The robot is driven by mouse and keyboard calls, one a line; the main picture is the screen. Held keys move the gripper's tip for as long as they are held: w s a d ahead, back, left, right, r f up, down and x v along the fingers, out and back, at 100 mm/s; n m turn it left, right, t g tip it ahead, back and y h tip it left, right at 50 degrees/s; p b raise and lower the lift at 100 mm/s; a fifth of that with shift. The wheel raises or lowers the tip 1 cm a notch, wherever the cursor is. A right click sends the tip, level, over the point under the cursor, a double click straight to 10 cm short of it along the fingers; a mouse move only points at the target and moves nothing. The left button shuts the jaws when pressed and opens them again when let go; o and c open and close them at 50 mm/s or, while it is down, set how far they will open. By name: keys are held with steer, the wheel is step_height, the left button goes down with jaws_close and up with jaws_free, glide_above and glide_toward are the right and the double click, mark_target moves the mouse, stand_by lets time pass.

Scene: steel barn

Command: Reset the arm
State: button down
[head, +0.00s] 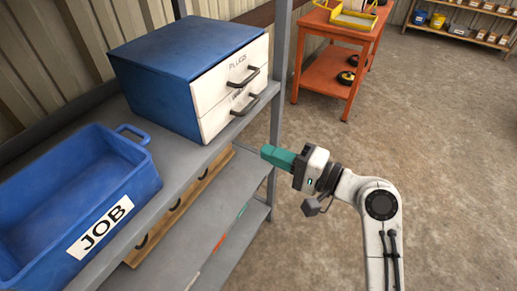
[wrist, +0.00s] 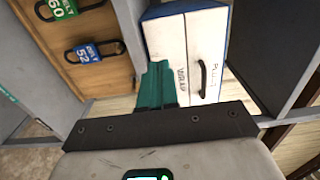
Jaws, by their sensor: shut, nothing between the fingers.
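My gripper (head: 268,152) has teal fingers and is shut and empty. In the head view it is in the air at the right of the grey shelf unit, pointing left, below and to the right of the blue drawer box. My arm is bent at its elbow behind it. In the wrist view the teal fingers (wrist: 157,84) are together, with the white drawer fronts beyond them. They look apart from the shelf and the box.
The blue drawer box (head: 180,62) and a blue JOB bin (head: 140,183) stand on the grey shelf (head: 195,152). A wooden drawer unit (wrist: 102,50) with tagged handles sits below. An orange table (head: 335,62) stands behind. Concrete floor (head: 450,150) at the right is clear.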

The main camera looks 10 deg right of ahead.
steer(key=shift+s+d, duration=0.2)
steer(key=shift+d, duration=0.1)
steer(key=s+d+f+n+g+h, duration=0.2)
steer(key=s+d+f+h, duration=0.2)
steer(key=s+f, duration=0.45)
steer(key=s+d+f+n+g+h, duration=0.2)
steer(key=s+d+f+h, duration=0.25)
steer(key=f, duration=0.65)
steer(key=s+d+f+n+g+h, duration=0.1)
steer(key=s+d+f+g+h, duration=0.1)
steer(key=s+d, duration=0.3)
steer(key=s+d+f+n+g+h, duration=0.1)
steer(key=s+d+f+g+h, duration=0.2)
steer(key=s, duration=1)
steer(key=d+h, duration=0.1)
steer(key=d, duration=0.2)
steer(key=shift+n+g, duration=0.3)
steer(key=shift+n, duration=0.1)
